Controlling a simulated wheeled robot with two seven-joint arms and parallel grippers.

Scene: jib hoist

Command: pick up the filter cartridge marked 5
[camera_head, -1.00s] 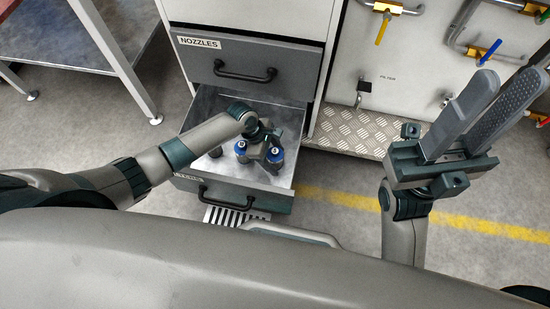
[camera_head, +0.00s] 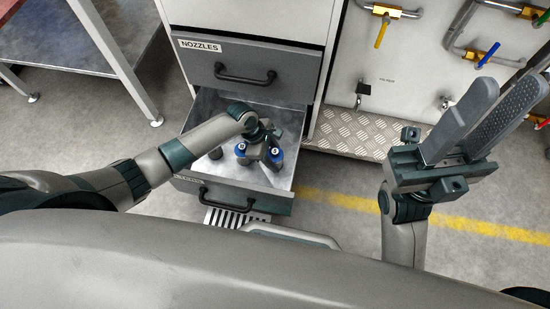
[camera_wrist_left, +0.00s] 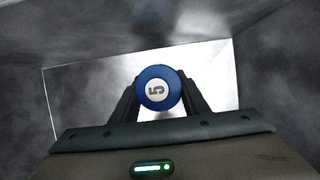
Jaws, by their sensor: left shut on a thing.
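The filter cartridge marked 5 (camera_wrist_left: 157,88) shows in the left wrist view as a round blue cap with a white disc and a dark 5. It sits between the two dark fingers of my left gripper (camera_wrist_left: 160,103), which is shut on it. In the head view my left gripper (camera_head: 263,147) is down inside the open drawer (camera_head: 205,108), among blue-capped cartridges. One blue cap (camera_head: 241,149) is left of the gripper and another (camera_head: 274,152) is close at its right. Their marks are too small to read there. My right gripper (camera_head: 512,82) is open and empty, held up at the right.
A closed drawer labelled NOZZLES (camera_head: 245,72) is just above the open one. A panel with pipes and coloured valve handles (camera_head: 415,60) stands to the right, above a tread-plate step (camera_head: 365,130). A table (camera_head: 75,35) is at the upper left.

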